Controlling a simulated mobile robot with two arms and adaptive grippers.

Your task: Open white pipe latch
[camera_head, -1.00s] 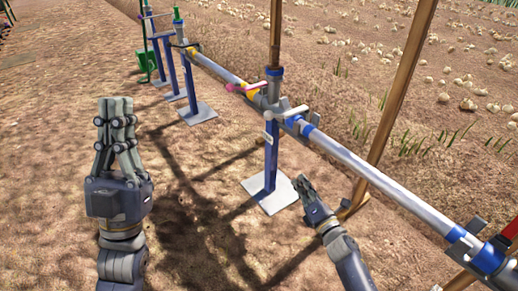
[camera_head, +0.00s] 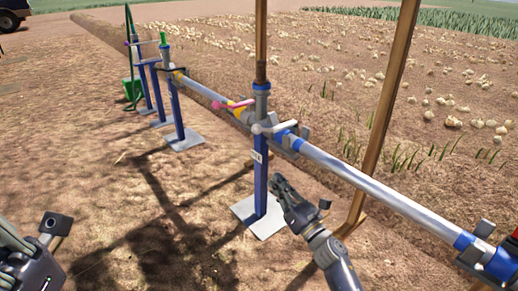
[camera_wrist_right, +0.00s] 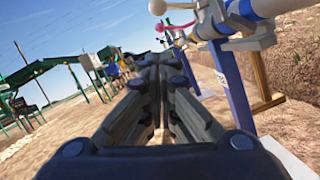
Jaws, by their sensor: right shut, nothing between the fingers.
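The white pipe latch (camera_head: 270,126) is a short lever with a round knob. It sits at the joint on top of the nearest blue post (camera_head: 260,180), by the grey pipe (camera_head: 370,184). Its white knob shows at the top of the right wrist view (camera_wrist_right: 157,7). My right gripper (camera_head: 279,183) is shut and empty, below and slightly right of the latch, apart from it. Its fingers fill the middle of the right wrist view (camera_wrist_right: 158,60). Part of my left gripper (camera_head: 38,264) shows at the lower left edge; its fingertips cannot be made out.
A pink lever (camera_head: 236,104) is just left of the white one. A wooden pole (camera_head: 382,120) stands right of the post, near my right arm. More blue posts (camera_head: 176,105) with levers stand farther back. Onions lie beyond the pipe; the dirt at left is clear.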

